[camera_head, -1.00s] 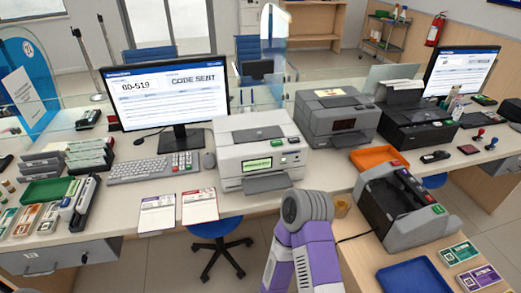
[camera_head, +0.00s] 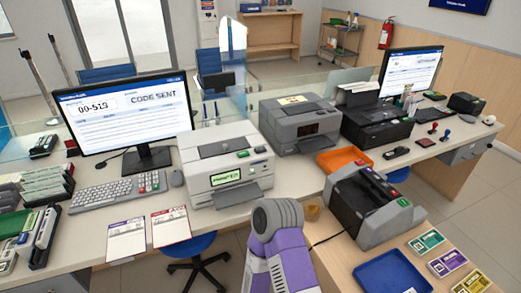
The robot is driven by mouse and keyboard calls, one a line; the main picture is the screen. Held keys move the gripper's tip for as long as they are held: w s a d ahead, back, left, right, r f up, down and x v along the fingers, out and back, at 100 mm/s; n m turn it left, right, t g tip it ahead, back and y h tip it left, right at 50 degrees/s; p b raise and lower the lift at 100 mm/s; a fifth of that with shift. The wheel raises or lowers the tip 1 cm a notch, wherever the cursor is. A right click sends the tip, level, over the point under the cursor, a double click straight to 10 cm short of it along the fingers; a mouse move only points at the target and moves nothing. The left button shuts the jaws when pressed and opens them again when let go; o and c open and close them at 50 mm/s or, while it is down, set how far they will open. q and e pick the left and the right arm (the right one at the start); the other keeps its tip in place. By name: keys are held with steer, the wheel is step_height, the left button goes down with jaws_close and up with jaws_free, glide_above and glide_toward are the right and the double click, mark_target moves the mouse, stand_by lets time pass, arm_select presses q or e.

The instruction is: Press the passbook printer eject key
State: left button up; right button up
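The passbook printer appears to be the white printer (camera_head: 225,190) on the counter left of centre. A lit green display (camera_head: 226,178) is on its front, with text too small to read surely. A small green key (camera_head: 243,154) and a grey key (camera_head: 260,149) sit on its top right edge; I cannot read their labels. A tray sticks out of its front. Neither of my grippers is in view. Only a purple and grey link of one of my arms shows at the bottom middle, in front of the printer.
A monitor (camera_head: 132,112) reading "CODE SENT" and a keyboard (camera_head: 117,193) stand left of the printer. A dark grey printer (camera_head: 300,122) stands to its right, with an orange tray (camera_head: 343,157) nearby. Two passbook-like cards (camera_head: 171,226) lie in front. A grey machine (camera_head: 374,205) is lower right.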

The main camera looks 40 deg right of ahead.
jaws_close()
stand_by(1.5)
